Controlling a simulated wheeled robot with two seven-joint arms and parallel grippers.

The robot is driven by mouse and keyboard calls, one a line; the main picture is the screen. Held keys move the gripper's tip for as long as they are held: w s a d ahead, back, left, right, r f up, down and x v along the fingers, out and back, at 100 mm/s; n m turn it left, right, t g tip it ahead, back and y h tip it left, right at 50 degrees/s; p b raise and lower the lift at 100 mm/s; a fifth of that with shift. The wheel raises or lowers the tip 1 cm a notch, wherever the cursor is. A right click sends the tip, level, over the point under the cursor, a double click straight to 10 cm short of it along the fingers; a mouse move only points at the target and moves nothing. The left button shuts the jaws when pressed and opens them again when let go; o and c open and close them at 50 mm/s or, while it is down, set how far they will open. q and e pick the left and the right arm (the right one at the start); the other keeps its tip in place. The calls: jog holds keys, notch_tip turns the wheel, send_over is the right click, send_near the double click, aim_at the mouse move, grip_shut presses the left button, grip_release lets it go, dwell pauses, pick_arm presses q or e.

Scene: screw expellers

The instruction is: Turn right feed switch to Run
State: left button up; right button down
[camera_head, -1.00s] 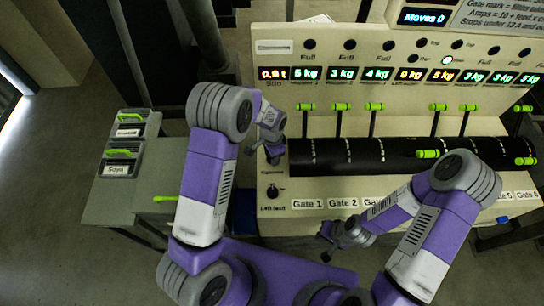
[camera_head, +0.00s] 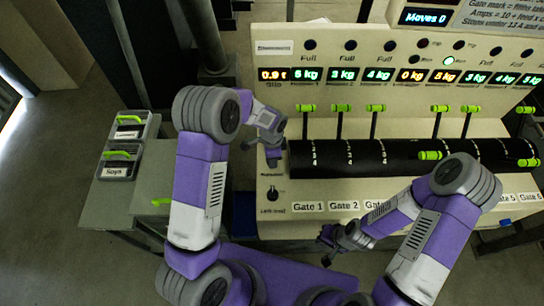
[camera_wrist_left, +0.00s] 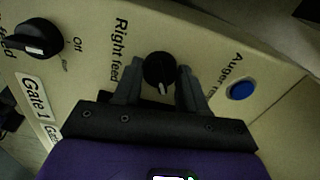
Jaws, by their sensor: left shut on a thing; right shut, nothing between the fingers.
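The right feed switch, a round black knob (camera_wrist_left: 159,68) with a white pointer mark, shows in the left wrist view beside its "Right feed" label. Its mark points toward the bottom of that view. My left gripper (camera_wrist_left: 158,88) has one finger on each side of the knob and is shut on it. In the head view my left gripper (camera_head: 273,154) is at the panel's left end and hides the knob. My right gripper (camera_head: 326,247) is shut and empty, low in front of the panel. No position labels around the right feed knob are readable.
The left feed switch (camera_wrist_left: 38,38), with "Off" and "Run" marks, and a blue button (camera_wrist_left: 241,90) flank the knob. A black auger tube (camera_head: 350,157) and green-handled gate levers (camera_head: 376,108) are to the right. Bins (camera_head: 120,163) stand at left.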

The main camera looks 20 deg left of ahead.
pick_arm(q)
jog(key=o, duration=1.1)
jog(key=shift+c, duration=0.2)
jog(key=shift+r, duration=0.1)
notch_tip(320, 180, up, 7)
jog(key=shift+r, duration=0.2)
